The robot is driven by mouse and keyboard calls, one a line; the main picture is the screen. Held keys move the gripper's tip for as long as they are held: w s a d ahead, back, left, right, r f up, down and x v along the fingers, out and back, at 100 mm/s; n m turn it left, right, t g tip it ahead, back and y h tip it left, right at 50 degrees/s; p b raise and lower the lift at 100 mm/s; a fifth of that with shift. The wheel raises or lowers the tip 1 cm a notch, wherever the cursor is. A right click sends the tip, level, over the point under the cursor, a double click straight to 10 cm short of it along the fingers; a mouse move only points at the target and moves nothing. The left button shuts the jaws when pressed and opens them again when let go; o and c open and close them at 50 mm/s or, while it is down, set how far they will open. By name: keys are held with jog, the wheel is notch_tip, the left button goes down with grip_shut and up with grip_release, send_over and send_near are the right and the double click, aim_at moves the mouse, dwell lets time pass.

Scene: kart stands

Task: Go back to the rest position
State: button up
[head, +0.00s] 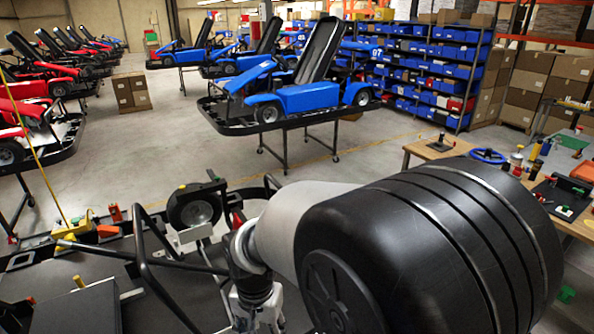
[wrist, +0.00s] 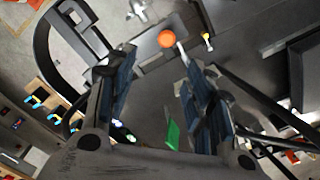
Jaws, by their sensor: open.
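My gripper (wrist: 155,85) is open in the wrist view, with its two dark fingers spread apart and nothing between the pads. Below and beyond it are a dark flat surface, an orange round part (wrist: 166,39) and a green piece (wrist: 172,130). I cannot tell how far these are from the fingertips. In the head view my arm reaches forward over a kart frame, and its large black joint hides much of the lower right. The gripper's fingers cannot be made out there.
A dark kart frame (head: 145,250) with black tubes lies close under my arm. A wooden workbench (head: 425,150) with a blue steering wheel (head: 489,156) and tools stands at right. A blue kart (head: 310,98) rests on a stand ahead. Grey floor (head: 180,135) is open at centre left.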

jog(key=s+d+n+t+b, duration=0.15)
jog(key=s+d+b, duration=0.25)
jog(key=d+b, duration=0.75)
jog(key=s+d+f+n+t+b, duration=0.1)
jog(key=s+d+f+t+b, duration=0.2)
jog(key=s+d+f+b, duration=0.2)
jog(key=s+d+b, duration=0.3)
jog(key=s+d, duration=0.3)
